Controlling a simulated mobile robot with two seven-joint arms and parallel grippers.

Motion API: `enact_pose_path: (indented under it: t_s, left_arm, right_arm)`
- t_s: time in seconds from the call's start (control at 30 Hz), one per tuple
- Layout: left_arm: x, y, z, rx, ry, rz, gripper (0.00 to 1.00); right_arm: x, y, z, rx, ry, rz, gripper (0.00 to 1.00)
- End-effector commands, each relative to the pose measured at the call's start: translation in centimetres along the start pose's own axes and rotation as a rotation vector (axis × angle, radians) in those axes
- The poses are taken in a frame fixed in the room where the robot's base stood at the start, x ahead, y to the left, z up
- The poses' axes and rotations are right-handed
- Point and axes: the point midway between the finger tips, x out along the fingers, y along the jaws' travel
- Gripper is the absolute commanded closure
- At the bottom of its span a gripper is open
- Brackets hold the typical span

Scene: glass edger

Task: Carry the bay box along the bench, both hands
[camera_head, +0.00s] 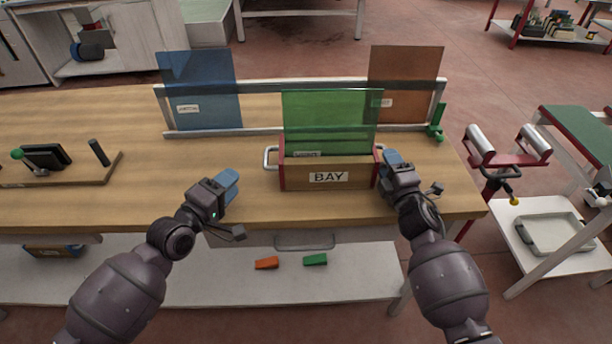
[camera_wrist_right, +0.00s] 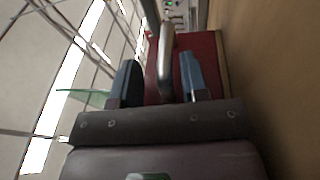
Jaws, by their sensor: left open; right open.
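The bay box (camera_head: 300,176) is a wooden box with red ends and a BAY label, upright on the bench (camera_head: 80,205). A silver handle (camera_head: 270,158) sticks out from its left end. In the right wrist view the right handle (camera_wrist_right: 166,50) runs out from the red end (camera_wrist_right: 205,60) between my right fingers. My right gripper (camera_head: 391,162) is at the box's right end, open around that handle; I cannot tell whether a finger touches it. My left gripper (camera_head: 228,184) is open and empty, left of the box and apart from the left handle.
A green pane (camera_head: 330,115) stands at the box. Behind it, a metal rack holds a blue pane (camera_head: 200,95) and an orange pane (camera_head: 405,85). A wooden board (camera_head: 75,178) with dark items lies at the left. Bench top between board and box is clear.

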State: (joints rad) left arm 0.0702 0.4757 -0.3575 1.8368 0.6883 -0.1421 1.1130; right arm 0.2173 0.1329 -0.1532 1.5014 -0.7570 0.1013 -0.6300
Motion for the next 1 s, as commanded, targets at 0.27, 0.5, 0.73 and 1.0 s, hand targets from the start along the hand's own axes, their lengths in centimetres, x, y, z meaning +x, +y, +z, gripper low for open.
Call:
enact_pose_path:
  t_s: [0.27,0.5,0.73,1.0]
  left_arm:
    - [0.0,0.0,0.0,0.000,0.000,0.000,0.59]
    - [0.0,0.0,0.0,0.000,0.000,0.000,0.59]
    - [0.0,0.0,0.0,0.000,0.000,0.000,0.59]
    - [0.0,0.0,0.0,0.000,0.000,0.000,0.59]
  right_arm:
    - [-5.0,-0.1,0.0,0.000,-0.001,-0.002,0.59]
    - [-8.7,0.0,0.0,0.001,0.000,-0.001,0.59]
    - [-10.3,0.0,0.0,0.000,0.000,0.000,0.59]
    - [-10.4,0.0,0.0,0.000,0.000,0.000,0.59]
